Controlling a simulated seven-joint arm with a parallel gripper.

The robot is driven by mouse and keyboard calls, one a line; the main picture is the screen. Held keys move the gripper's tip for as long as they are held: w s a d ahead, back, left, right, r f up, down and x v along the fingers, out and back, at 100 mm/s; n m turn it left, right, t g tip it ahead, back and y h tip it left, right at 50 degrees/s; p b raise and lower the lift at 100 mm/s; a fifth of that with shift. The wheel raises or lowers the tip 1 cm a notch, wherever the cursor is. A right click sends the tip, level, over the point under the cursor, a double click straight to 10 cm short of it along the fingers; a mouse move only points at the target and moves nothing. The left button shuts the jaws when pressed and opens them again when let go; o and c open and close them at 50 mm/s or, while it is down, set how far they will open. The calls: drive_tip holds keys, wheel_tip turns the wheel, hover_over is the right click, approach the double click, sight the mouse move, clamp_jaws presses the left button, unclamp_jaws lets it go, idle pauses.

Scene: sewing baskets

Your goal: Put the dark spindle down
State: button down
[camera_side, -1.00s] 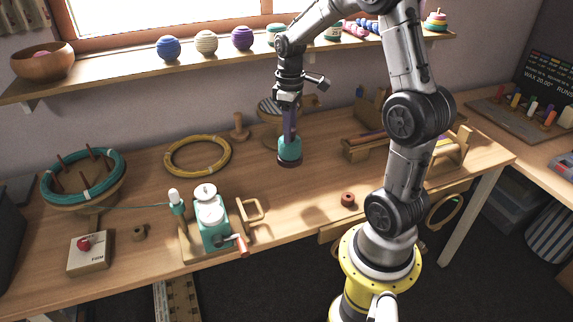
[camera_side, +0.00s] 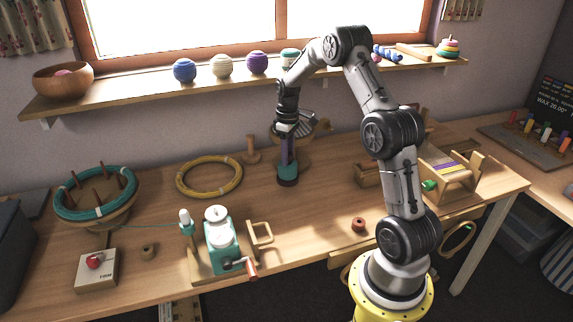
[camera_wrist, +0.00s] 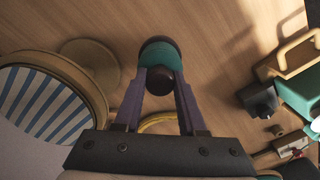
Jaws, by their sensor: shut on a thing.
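The dark spindle (camera_side: 287,182) has a dark round end and a teal winding around its middle. It stands roughly upright below my gripper (camera_side: 288,160), over the back middle of the bench. In the wrist view my gripper (camera_wrist: 160,92) is shut on the spindle's dark knob, with one purple finger on each side. There the spindle's teal winding (camera_wrist: 160,54) shows beyond the knob. I cannot tell whether its lower end touches the bench.
A hoop stand with a round base (camera_wrist: 92,65) is close beside the spindle. The teal winder (camera_side: 220,240) and a small red-brown reel (camera_side: 358,224) are in front.

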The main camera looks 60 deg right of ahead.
drive_tip(key=shift+w+d+f, duration=0.2)
drive_tip(key=shift+w+f, duration=0.1)
drive_tip(key=shift+f, duration=0.1)
drive_tip(key=shift+w+d+f, duration=0.1)
drive_tip(key=shift+f, duration=1.6)
drive_tip(key=shift+f, duration=0.15)
drive_tip(key=shift+c, duration=2.4)
unclamp_jaws()
